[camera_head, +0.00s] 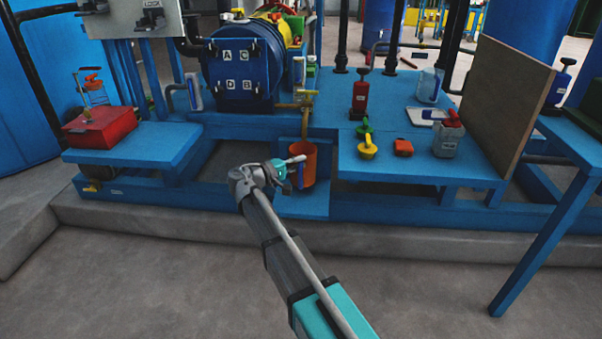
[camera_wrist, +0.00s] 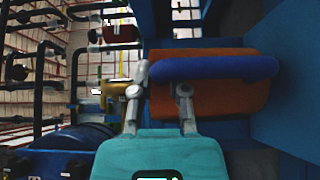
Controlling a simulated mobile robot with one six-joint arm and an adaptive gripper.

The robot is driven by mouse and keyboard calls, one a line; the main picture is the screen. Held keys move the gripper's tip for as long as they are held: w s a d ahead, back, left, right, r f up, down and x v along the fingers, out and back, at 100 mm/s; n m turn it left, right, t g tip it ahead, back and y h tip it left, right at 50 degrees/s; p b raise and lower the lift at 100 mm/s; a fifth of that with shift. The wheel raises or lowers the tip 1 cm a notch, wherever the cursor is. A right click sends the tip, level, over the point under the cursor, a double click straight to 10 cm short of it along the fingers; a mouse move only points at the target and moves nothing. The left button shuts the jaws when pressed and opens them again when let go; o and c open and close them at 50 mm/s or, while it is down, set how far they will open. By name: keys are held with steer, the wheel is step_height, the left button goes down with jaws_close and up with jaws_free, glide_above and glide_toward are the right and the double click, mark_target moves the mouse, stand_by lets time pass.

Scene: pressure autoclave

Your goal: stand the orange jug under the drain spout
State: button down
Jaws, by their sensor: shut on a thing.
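The orange jug (camera_head: 303,170) is upright at the low blue ledge (camera_head: 300,207) in front of the vessel. I cannot tell whether its base touches the ledge. The brass drain spout (camera_head: 304,112) comes down from above, and its lower end is over or just behind the jug's mouth. My gripper (camera_head: 289,168) is at the jug's near left side, shut on its blue handle. In the wrist view, the jug's orange body (camera_wrist: 205,100) and blue handle (camera_wrist: 215,68) lie sideways beyond my gripper (camera_wrist: 162,78). The jug's far side is hidden.
The blue vessel (camera_head: 243,75) with lettered door stands behind. A red box (camera_head: 97,127) sits on the left platform.

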stand_by(0.3)
steer(key=shift+f+b, duration=1.8)
steer(key=shift+f, duration=0.1)
steer(key=c, duration=0.6)
jaws_free()
steer(key=shift+c, duration=0.2)
steer(key=v, duration=1.2)
